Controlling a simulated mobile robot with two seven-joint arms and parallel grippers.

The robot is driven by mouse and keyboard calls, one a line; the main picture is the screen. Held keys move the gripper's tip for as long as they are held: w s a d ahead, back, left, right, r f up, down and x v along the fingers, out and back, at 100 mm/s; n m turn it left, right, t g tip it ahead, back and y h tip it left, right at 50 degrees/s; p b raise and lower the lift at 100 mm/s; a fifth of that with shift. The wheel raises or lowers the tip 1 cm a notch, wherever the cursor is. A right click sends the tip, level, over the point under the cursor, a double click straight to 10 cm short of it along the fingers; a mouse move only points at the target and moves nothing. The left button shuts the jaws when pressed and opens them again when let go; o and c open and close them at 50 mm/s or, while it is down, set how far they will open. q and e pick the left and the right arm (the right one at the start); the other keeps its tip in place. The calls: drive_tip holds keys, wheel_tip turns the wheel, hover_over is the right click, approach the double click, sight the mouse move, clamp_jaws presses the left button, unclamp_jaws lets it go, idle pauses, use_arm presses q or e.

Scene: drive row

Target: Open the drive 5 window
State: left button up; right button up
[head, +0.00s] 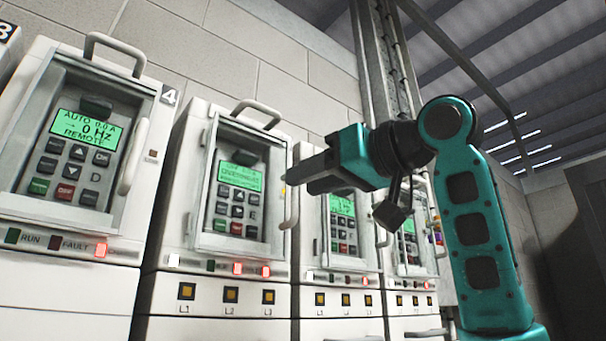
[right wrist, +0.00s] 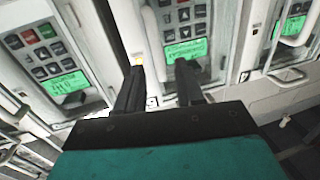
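The second drive from the left, right of the number 4 plate (head: 169,97), seems to be drive 5; I see no number plate of its own. Its window (head: 238,190) looks shut over a green display and keypad, with a pale upright handle (head: 290,207) at the right edge. A drive's green display (right wrist: 187,50) shows behind the fingers. My left gripper is out of view.
The drive with the 4 plate (head: 70,150) stands left, with its own window handle (head: 133,157). Two more drives (head: 343,225) stand right, partly behind my right arm. Metal loop handles (head: 258,113) stick out on top. Red lamps (head: 265,271) glow below the windows.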

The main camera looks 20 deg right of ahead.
drive_tip(key=shift+x, duration=1.05)
clamp_jaws()
idle(0.7)
